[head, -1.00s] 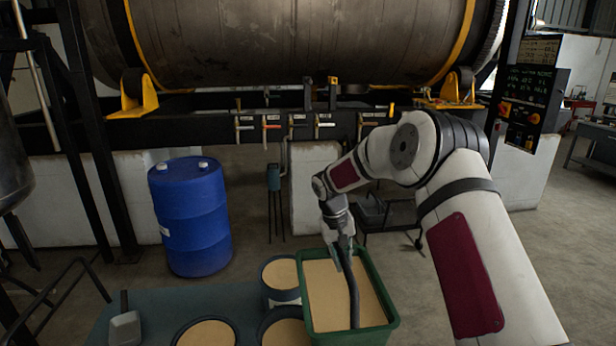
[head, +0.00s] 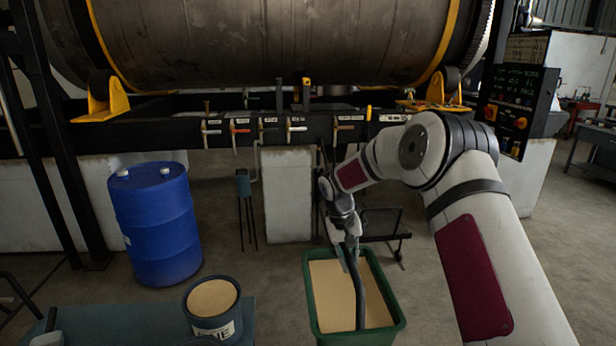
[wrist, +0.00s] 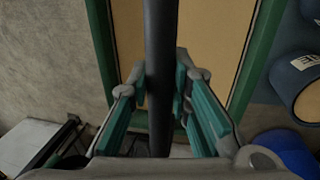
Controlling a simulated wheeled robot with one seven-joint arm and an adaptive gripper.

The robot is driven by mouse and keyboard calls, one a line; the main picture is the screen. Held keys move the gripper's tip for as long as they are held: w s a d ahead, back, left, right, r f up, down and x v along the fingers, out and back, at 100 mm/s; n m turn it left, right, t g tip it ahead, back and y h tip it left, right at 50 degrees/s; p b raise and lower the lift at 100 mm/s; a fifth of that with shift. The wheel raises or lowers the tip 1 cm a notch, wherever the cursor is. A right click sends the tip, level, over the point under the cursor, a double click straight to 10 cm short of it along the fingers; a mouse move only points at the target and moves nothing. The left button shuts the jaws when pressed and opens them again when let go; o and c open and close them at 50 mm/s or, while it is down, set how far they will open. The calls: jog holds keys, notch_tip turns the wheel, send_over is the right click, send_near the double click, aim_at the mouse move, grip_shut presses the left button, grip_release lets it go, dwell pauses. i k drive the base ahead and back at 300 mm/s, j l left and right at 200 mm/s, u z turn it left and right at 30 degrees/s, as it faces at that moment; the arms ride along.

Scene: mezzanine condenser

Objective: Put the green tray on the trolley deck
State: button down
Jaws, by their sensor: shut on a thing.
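The green tray (head: 313,312), filled level with tan material, has a dark arched handle (head: 357,290) over its middle. My gripper (head: 350,250) is shut on this handle. In the wrist view the handle (wrist: 161,60) runs between my teal-padded fingers (wrist: 160,110), with the tray's green rim (wrist: 258,55) below. The tray appears roughly level and hangs off the right side of the bench, over the floor. A low dark trolley (head: 385,225) with a rail and casters stands beyond the tray, partly hidden by my arm; its deck is hardly visible.
The blue-grey bench (head: 150,310) at lower left bears a filled, lettered pot (head: 212,308). A blue drum (head: 155,225) stands behind it. A concrete pier (head: 288,195) and a valve rail (head: 270,128) lie beyond.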

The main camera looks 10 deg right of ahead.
aim_at(384, 222)
jog(key=i+l, duration=0.1)
jog(key=l, duration=0.25)
jog(key=i+l, duration=0.1)
jog(key=l, duration=0.25)
jog(key=i+l, duration=0.1)
jog(key=l, duration=0.3)
jog(key=i+l, duration=0.1)
jog(key=l, duration=0.25)
jog(key=i+l, duration=0.65)
jog(key=i, duration=0.3)
jog(key=i+j, duration=0.1)
jog(key=i, duration=1.25)
